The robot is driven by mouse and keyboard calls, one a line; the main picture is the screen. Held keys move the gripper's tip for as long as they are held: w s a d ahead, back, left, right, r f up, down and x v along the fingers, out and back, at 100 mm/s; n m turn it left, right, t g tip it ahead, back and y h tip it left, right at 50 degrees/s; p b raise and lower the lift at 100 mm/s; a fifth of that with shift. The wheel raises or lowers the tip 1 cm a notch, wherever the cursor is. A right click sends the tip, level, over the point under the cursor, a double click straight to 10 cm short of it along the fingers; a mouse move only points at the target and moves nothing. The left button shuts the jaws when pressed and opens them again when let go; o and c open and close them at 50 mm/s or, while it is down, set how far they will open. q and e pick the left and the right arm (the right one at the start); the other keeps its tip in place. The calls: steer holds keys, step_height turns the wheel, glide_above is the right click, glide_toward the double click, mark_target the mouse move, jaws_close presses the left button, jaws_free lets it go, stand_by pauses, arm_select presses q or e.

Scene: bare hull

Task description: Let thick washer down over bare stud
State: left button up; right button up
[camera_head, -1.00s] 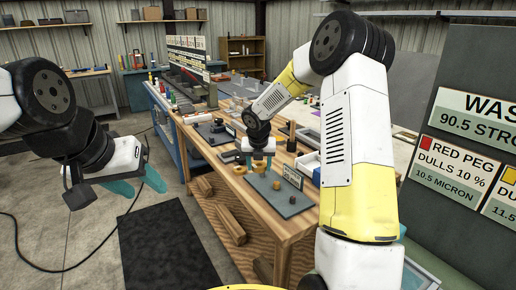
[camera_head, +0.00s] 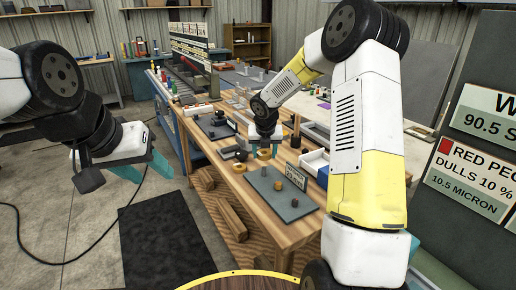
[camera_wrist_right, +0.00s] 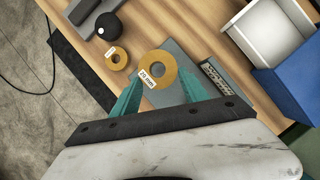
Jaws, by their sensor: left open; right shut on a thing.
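My right gripper (camera_head: 266,145) is shut on a brass-coloured thick washer (camera_head: 264,154), marked 20 mm in the right wrist view (camera_wrist_right: 157,70). The washer is apart from both. My left gripper (camera_head: 145,172) is open and empty, left of the bench.
A second labelled ring (camera_wrist_right: 117,58) lies on the wooden bench beside a black round knob (camera_wrist_right: 108,26). A small placard (camera_head: 295,176) stands at the plate's edge. A blue and white bin (camera_head: 316,165) is to the right.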

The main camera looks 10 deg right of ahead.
mark_target(264, 176)
steer(key=shift+f, duration=4)
steer(key=shift+f, duration=0.1)
steer(key=o, duration=1.5)
steer(key=v, duration=0.7)
steer(key=shift+s+r, duration=0.2)
steer(key=shift+r, duration=0.2)
